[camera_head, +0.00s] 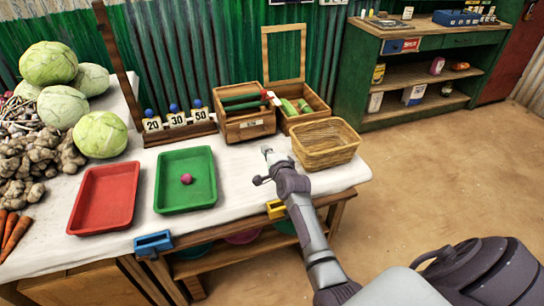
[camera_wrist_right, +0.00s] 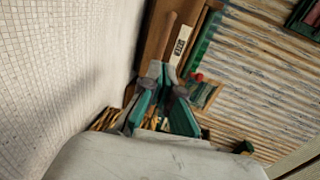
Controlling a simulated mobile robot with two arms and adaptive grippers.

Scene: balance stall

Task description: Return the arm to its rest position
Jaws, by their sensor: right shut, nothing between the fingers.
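My right arm reaches in from the lower right in the head view. Its gripper (camera_head: 265,163) is above the white tabletop, between the green tray (camera_head: 161,196) and the wicker basket (camera_head: 325,158). The gripper is shut and holds nothing. In the right wrist view the gripper's fingers (camera_wrist_right: 158,82) meet at their tips. A small round pink-red item (camera_head: 186,179) lies in the green tray, apart from the gripper. My left gripper does not show in the head view.
A red tray (camera_head: 104,199) lies left of the green one. Wooden boxes (camera_head: 246,124) and number cards (camera_head: 177,118) stand behind. Cabbages (camera_head: 100,134), roots and carrots fill the left. Blue (camera_head: 153,242) and yellow (camera_head: 276,209) clips sit at the front edge. Open floor lies right.

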